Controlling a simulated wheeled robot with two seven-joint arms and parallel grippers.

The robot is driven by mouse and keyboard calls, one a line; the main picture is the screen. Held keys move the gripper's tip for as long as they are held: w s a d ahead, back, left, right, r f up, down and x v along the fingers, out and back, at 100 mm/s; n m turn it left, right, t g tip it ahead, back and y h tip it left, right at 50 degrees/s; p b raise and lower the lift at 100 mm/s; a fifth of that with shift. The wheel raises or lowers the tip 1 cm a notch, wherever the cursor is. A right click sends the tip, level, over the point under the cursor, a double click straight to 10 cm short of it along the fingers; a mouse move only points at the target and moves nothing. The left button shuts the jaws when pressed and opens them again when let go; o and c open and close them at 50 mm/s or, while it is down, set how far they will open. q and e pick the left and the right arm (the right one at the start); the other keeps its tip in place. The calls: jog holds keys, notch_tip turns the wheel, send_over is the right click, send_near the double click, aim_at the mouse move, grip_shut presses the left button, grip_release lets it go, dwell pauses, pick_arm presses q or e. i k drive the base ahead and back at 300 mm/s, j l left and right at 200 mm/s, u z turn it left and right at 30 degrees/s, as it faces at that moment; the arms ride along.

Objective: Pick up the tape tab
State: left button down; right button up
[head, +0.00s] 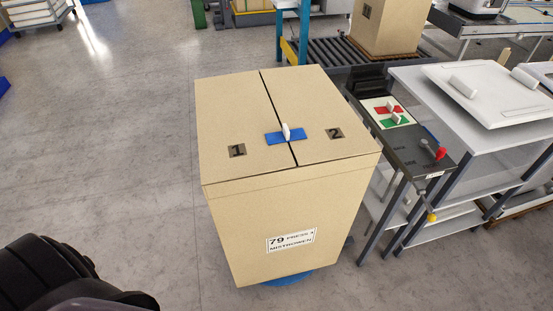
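A tall closed cardboard box (240,210) stands upright in the middle of the head view. A short blue strip of tape (274,139) lies across the dark seam between its two top flaps. A small white tab (286,131) stands up from the tape. Black marks numbered 1 and 2 sit on the flaps on either side of the tape. A black part of my own body shows at the bottom left, well apart from the box. Neither gripper's fingers are in view.
Right of the box stands a dark control panel (420,150) with red and green switches and a red-knobbed lever. Beyond it is a grey shelf table (420,85) with a white board. A roller conveyor (330,55) carrying another box lies behind. Floor on the left is clear.

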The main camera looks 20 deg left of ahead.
aim_at(389, 108)
jog(key=i+l+z, duration=0.1)
jog(key=i+l, duration=0.25)
jog(key=i, duration=0.15)
jog(key=i+l+z, duration=0.1)
jog(key=i+l, duration=0.15)
jog(key=i, duration=0.25)
jog(key=i+l+z, duration=0.15)
jog(key=i, duration=0.35)
jog(key=l, duration=0.1)
